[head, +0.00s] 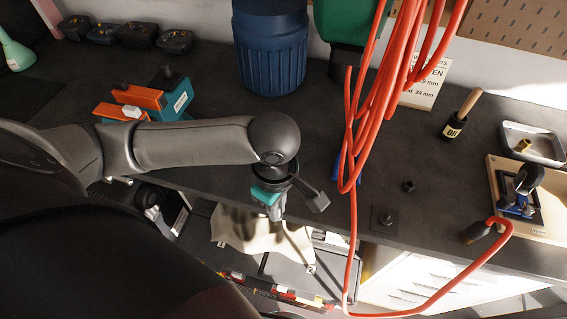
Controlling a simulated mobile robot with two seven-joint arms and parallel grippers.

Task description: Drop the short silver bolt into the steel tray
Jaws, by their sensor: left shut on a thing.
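The steel tray (509,134) stands at the far right of the bench, a shallow grey dish with a small brass-coloured piece (522,146) in it. My left gripper (277,213) is at the middle of the picture, by the front edge of the bench and far left of the tray. I cannot make out the short silver bolt anywhere. My right gripper is not in view.
Red hose loops (392,95) hang between my left gripper and the tray. A bottle with a wooden handle (455,125) and a wooden board with a blue-black device (545,222) stand near the tray. A blue bin (270,50) stands at the back.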

